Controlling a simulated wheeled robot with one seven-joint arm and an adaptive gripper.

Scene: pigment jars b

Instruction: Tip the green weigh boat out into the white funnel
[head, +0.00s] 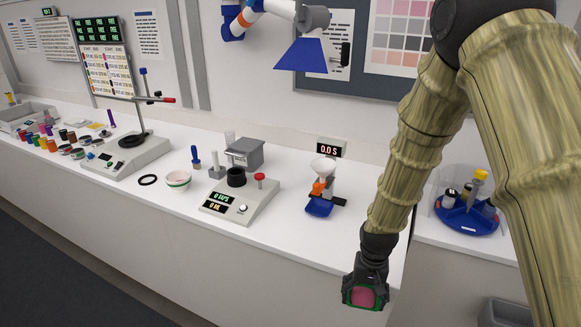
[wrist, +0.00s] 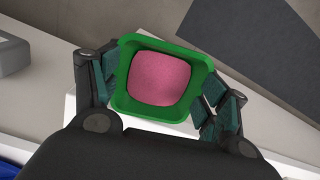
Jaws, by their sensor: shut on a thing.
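My gripper (head: 366,280) is shut on the green weigh boat (head: 347,293), holding it beyond the front edge of the bench near the right end. In the wrist view the weigh boat (wrist: 125,103) sits between both fingers of my gripper (wrist: 166,90), and pink powder (wrist: 163,78) fills its bottom. The white funnel (head: 324,167) stands on the bench, farther back and to the left of my gripper, above an orange part and a blue tray. I cannot make out the funnel in the wrist view.
A timer reading 0.0 S (head: 330,148) is behind the funnel. A blue tray (head: 319,207) lies in front of it. A grey capping device (head: 238,200) stands to its left. A blue carousel (head: 467,219) is at the right. The bench front between the device and my gripper is clear.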

